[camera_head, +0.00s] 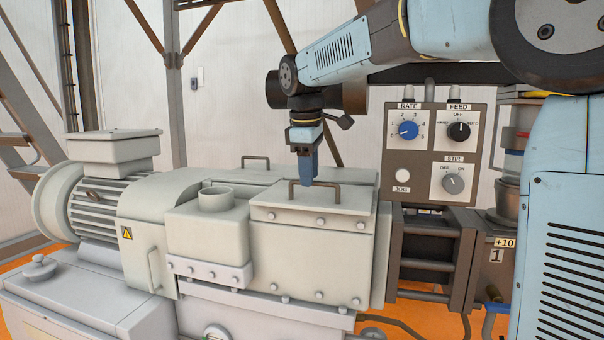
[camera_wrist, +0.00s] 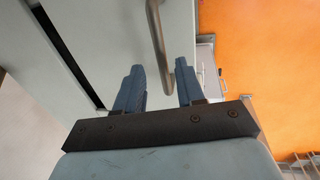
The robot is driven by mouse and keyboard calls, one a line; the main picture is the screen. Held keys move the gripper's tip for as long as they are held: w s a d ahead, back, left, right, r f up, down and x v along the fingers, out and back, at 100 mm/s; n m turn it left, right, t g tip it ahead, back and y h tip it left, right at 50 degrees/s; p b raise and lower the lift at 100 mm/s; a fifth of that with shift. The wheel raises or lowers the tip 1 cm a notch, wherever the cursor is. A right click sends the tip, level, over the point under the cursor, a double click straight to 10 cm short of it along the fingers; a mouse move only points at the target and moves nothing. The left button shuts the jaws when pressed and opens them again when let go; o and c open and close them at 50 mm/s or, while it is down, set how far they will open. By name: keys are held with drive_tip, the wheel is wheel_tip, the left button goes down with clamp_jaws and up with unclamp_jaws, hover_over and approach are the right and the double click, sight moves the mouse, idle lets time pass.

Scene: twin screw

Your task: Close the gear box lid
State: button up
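The gear box (camera_head: 310,255) is a pale grey housing with bolts along its front. Its lid (camera_head: 275,199) is a pale plate on top with a brown bar handle (camera_head: 328,185). In the head view the lid looks flat or nearly so; I cannot tell whether it is fully seated. My gripper (camera_head: 308,182) points down at the handle's left part. In the wrist view my gripper (camera_wrist: 160,82) has its blue fingers apart, with the handle (camera_wrist: 157,42) showing between them. I see no finger clearly touching it. A dark slot (camera_wrist: 70,55) runs along the left of the pale surface.
A second handle (camera_head: 256,160) stands behind the lid. A raised round port (camera_head: 214,195) is left of it, with a motor (camera_head: 95,200) further left. A control panel (camera_head: 433,152) with knobs stands to the right. Orange floor (camera_wrist: 265,70) shows beyond the machine.

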drive_tip(key=shift+f, duration=0.35)
drive_tip(key=shift+c, duration=0.2)
clamp_jaws()
